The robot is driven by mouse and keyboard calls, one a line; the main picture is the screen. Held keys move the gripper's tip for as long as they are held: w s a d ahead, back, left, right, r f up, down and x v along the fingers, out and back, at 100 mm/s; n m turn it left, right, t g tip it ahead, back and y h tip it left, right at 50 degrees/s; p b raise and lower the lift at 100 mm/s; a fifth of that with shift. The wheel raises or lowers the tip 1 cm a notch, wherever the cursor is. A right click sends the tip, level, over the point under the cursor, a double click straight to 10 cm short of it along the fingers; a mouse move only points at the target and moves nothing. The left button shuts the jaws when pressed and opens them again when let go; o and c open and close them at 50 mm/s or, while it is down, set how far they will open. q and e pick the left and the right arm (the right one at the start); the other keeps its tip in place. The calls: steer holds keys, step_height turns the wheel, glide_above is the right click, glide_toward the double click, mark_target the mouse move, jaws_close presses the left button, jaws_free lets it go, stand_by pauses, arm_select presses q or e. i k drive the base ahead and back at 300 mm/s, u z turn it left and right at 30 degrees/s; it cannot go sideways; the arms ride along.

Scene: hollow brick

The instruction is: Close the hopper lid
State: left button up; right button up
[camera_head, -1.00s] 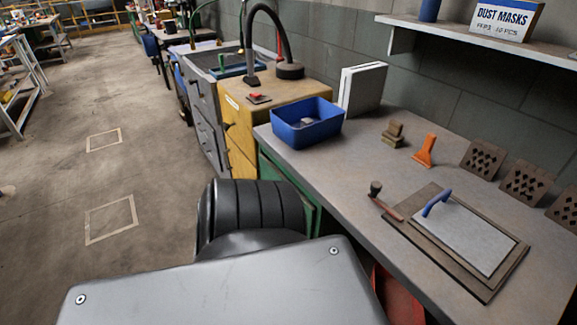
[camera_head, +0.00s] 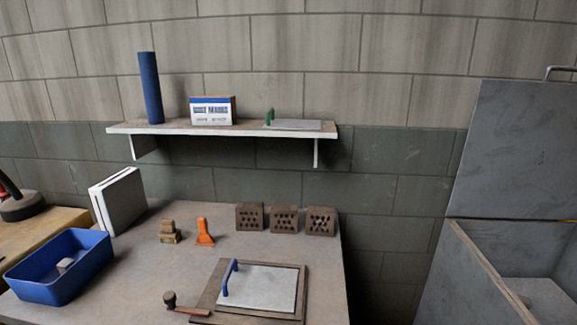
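The hopper (camera_head: 490,270) is a grey metal box at the right edge of the head view, cut off by the frame. Its lid (camera_head: 512,150) stands upright at the back, so the hopper is open. A metal handle (camera_head: 560,70) sits on the lid's top edge. Part of the hopper's inside shows, with a pale grey surface (camera_head: 540,297) low in it. Neither of my grippers is in view.
A grey workbench (camera_head: 150,290) stands left of the hopper, with a dark gap between them. A wall shelf (camera_head: 225,130) hangs above.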

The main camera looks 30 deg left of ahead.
mark_target(518, 160)
steer(key=k, duration=1.2)
steer(key=z, duration=0.7)
steer(key=i, duration=1.55)
steer(key=u, duration=0.35)
